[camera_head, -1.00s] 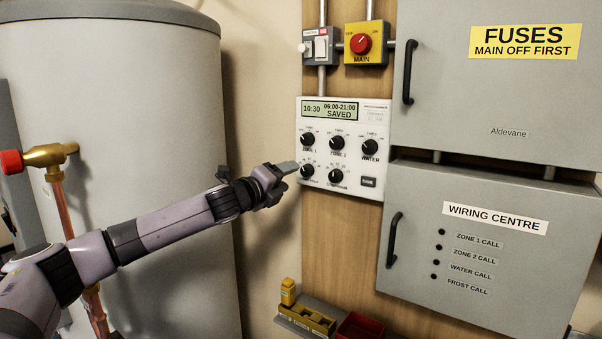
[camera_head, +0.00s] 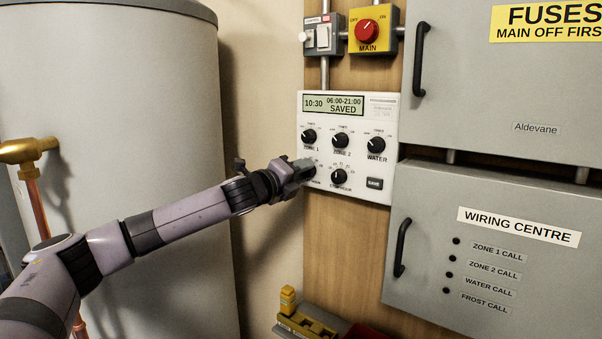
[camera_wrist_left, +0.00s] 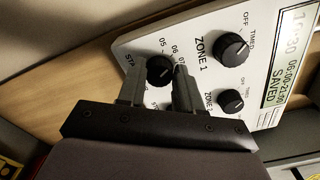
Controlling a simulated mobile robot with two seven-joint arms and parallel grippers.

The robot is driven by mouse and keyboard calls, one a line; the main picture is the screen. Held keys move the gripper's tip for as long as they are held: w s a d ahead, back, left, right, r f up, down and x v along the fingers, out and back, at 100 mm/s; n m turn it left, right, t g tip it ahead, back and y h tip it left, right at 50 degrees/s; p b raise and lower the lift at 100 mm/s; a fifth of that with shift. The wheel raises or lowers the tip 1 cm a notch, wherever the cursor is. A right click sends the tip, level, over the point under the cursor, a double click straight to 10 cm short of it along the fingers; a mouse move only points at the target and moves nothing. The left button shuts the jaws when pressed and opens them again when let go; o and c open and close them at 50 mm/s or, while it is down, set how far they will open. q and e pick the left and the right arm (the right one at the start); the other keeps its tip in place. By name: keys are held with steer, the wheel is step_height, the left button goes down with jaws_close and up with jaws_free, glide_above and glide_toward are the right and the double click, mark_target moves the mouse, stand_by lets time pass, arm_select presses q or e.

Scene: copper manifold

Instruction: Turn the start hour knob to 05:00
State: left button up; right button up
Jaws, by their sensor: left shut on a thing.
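The white programmer (camera_head: 385,108) hangs on the wooden board, with its display (camera_head: 333,104) reading 10:30, 06:00-21:00, SAVED. My left gripper (camera_head: 304,170) is at the panel's lower left, shut on the black start hour knob. In the left wrist view the start hour knob (camera_wrist_left: 158,68) sits between the two fingers, with printed 05, 06 and 07 beside it. The fingers hide part of its dial, and I cannot tell where its pointer stands. My right gripper is not in view.
Beside it on the panel are another small knob (camera_head: 339,177), the save button (camera_head: 374,183), and the ZONE 1 (camera_head: 309,136), ZONE 2 (camera_head: 341,138) and WATER (camera_head: 376,145) knobs. The wiring centre box (camera_head: 500,195) stands to the right, and a grey cylinder (camera_head: 110,110) to the left.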

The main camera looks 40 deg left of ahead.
arm_select(q)
steer(key=c, duration=0.4)
steer(key=shift+n, duration=0.3)
steer(key=shift+n+p, duration=0.7)
steer(key=shift+n, duration=2)
steer(key=o, duration=1)
steer(key=shift+f, duration=0.1)
